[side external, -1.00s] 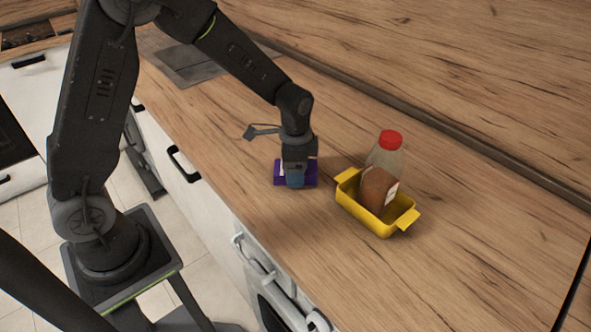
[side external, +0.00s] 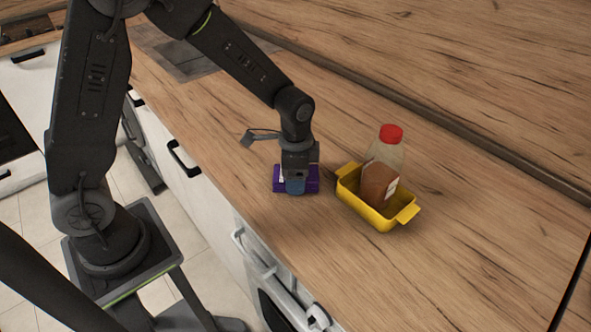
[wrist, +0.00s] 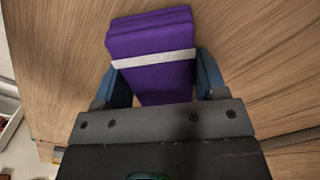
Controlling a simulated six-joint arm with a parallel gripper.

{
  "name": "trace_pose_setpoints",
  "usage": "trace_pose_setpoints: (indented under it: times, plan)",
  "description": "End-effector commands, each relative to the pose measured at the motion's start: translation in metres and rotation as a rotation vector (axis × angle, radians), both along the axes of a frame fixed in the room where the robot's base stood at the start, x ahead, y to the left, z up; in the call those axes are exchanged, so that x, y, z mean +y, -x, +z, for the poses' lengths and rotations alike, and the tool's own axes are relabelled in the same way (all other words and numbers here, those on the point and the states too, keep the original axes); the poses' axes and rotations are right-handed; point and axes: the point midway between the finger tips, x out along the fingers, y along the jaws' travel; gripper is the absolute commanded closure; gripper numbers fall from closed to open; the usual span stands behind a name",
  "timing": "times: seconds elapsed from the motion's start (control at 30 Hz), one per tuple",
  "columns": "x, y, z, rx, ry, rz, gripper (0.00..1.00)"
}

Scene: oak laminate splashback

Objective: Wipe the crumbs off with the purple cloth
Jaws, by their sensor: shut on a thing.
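The purple cloth (side external: 311,184) is a folded, block-like pad on the wooden counter, near its front edge. In the wrist view the purple cloth (wrist: 152,75) has a pale band across it and sits between two blue fingertips. My gripper (side external: 295,186) points down and is shut on the cloth, at counter level. In the wrist view my gripper (wrist: 160,85) has a finger on each side of the cloth. I see no crumbs in either view; any under the cloth or gripper are hidden.
A yellow dish (side external: 370,212) with two handles stands just right of the cloth. A bottle with a red cap (side external: 391,134) and brown contents stands in it. The counter (side external: 470,240) is clear to the right. A dark hob (side external: 185,60) lies at the back left.

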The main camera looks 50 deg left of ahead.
Motion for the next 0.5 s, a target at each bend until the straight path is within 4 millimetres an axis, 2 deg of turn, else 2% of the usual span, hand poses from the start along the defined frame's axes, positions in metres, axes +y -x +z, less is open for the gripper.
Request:
trace_pose_setpoints:
  times: [0.5]
  plan:
    - [-0.014,0.013,-0.003,0.004,0.000,0.001,0.53]
